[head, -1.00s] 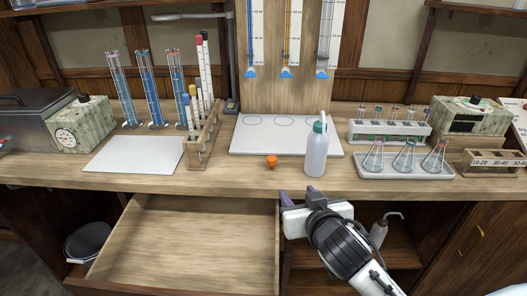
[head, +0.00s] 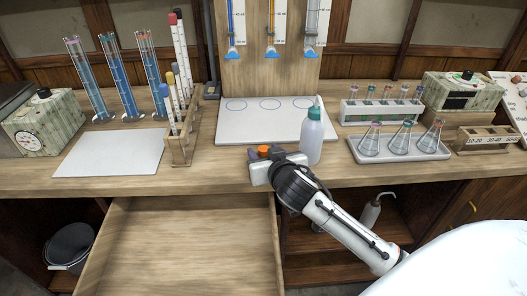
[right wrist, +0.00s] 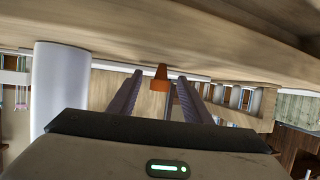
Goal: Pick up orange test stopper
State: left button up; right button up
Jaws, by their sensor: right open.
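The small orange stopper (head: 264,150) stands on the bench top, in front of the white board and left of the wash bottle. My right gripper (head: 266,153) is at the stopper, low over the bench front, with its fingers apart. In the right wrist view the stopper (right wrist: 160,78) shows between the open fingers (right wrist: 160,84), near their tips, with a gap visible on both sides. The gripper hides the stopper's lower part in the head view. My left gripper is not in view.
A wash bottle (head: 311,140) stands close to the right of the gripper. A wooden rack (head: 184,148) of tubes stands to the left. A tray with flasks (head: 403,156) is farther right. An open drawer (head: 190,245) juts out below the bench edge.

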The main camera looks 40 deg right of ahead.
jog(key=shift+w+d+f, duration=0.15)
jog(key=shift+w+f, duration=0.05)
jog(key=shift+w, duration=0.35)
jog(key=c, duration=1.1)
jog(key=shift+c, duration=0.2)
